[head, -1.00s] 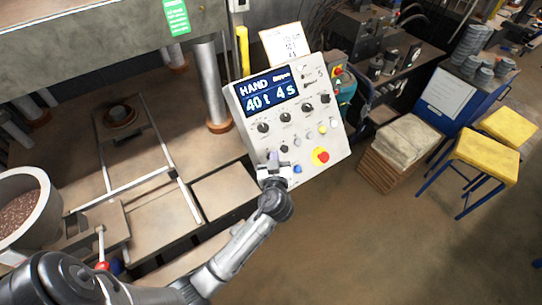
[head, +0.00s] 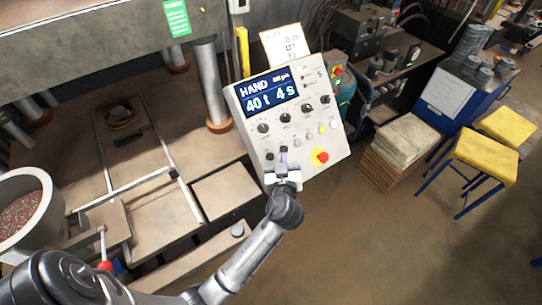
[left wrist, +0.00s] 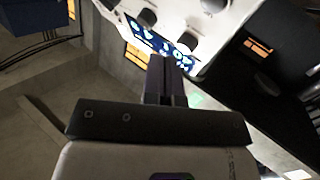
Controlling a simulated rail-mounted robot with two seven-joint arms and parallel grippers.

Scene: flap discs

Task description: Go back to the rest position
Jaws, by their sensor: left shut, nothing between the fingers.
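My left gripper (head: 283,158) is in front of the lower part of the white control panel (head: 300,125). Its fingers are shut with nothing between them, and it covers part of the panel's lower edge. In the left wrist view the closed fingers (left wrist: 165,75) point toward the panel's face (left wrist: 215,25). Whether the fingertips touch the panel is unclear. The panel's display (head: 270,92) reads HAND, 40 t, 4 s. My right gripper is not in view.
The press bed with its rails (head: 150,175) lies to the left, beside a grey bowl of brown grains (head: 40,190). A stack of sheets (head: 405,138) and yellow stools (head: 483,155) stand to the right. The floor (head: 370,240) at the lower right is clear.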

